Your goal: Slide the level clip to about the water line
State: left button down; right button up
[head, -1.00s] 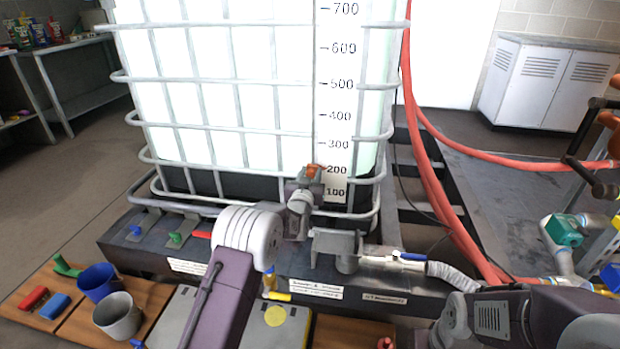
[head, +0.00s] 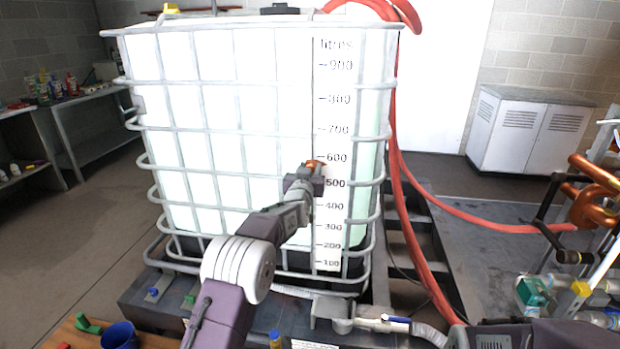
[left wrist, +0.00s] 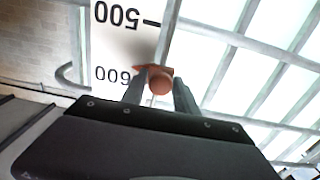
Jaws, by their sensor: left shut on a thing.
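The orange level clip (head: 313,163) sits on the vertical gauge strip of the white tank (head: 215,130), close beside the 600 mark in the head view. In the left wrist view the clip (left wrist: 160,82) is between the fingers, next to the upside-down 600. My left gripper (head: 308,174) is shut on the clip; its fingers partly hide it. The printed litre scale (head: 333,210) runs from 100 near the bottom to above 900. I cannot make out a clear water line in the tank.
Grey cage bars (head: 215,173) surround the tank. A red hose (head: 396,180) hangs just right of it. A valve (head: 385,323) is at the tank's foot. A blue cup (head: 119,335) stands at lower left. White cabinets (head: 525,130) stand at back right.

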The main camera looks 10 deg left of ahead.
aim_at(310, 165)
pick_arm(q)
notch_tip(310, 165, up, 16)
jog(key=p, duration=1)
jog(key=shift+f, duration=0.15)
jog(key=c, duration=1.1)
grip_release()
jog(key=shift+s, duration=0.1)
jog(key=s+b, duration=0.1)
jog(key=s, duration=0.8)
jog(key=shift+b, duration=0.4)
